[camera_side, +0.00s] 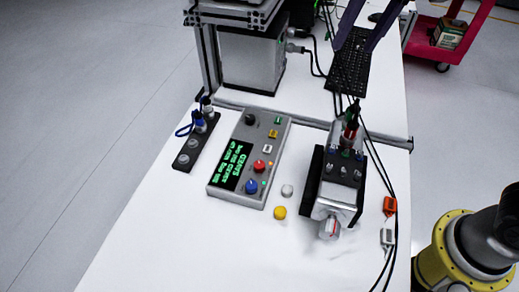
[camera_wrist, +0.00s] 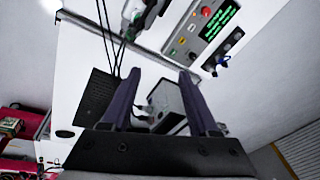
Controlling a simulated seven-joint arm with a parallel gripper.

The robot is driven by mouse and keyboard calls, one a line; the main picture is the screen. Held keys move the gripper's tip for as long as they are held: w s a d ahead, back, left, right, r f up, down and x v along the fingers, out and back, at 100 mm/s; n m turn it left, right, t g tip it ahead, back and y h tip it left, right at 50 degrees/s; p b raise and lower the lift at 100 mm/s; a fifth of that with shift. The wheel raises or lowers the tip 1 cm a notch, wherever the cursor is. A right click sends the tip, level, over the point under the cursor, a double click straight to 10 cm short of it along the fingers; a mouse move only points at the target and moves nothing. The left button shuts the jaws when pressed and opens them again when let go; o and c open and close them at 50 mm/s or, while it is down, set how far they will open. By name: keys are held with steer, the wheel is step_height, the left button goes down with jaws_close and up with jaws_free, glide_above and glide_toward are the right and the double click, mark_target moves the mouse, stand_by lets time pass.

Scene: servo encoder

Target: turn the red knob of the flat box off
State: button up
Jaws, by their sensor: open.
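The flat grey box (camera_side: 226,184) lies on the white table, with a green-lit text display at its left. Its red knob (camera_side: 259,166) stands beside the display, above a blue knob (camera_side: 251,186); the red knob's pointer direction is too small to tell. In the wrist view the box shows at the upper right, with the red knob (camera_wrist: 206,11) near the top edge. My gripper (camera_side: 354,46) is at the top of the side view, over the black keyboard, well away from the box. Its two purple fingers are apart and empty, as the wrist view also shows (camera_wrist: 158,76).
A metal device with a black bracket (camera_side: 310,182) and cables stands right of the box. A black strip with blue plugs (camera_side: 187,154) lies left. Yellow (camera_side: 280,212) and white (camera_side: 287,190) buttons sit in front. A metal cabinet (camera_side: 250,62) and frame stand behind.

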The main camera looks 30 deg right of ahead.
steer(key=w+a+f+n+g, duration=0.1)
steer(key=w+a+f, duration=0.15)
steer(key=a, duration=0.35)
steer(key=w+a+f+n+g, duration=0.1)
steer(key=a+f, duration=0.3)
steer(key=a, duration=0.2)
steer(key=n+h, duration=0.1)
glide_toward(260, 164)
steer(key=shift+g, duration=0.3)
steer(key=f, duration=0.8)
steer(key=shift+w+f, duration=0.25)
steer(key=shift+c, duration=0.2)
jaws_close()
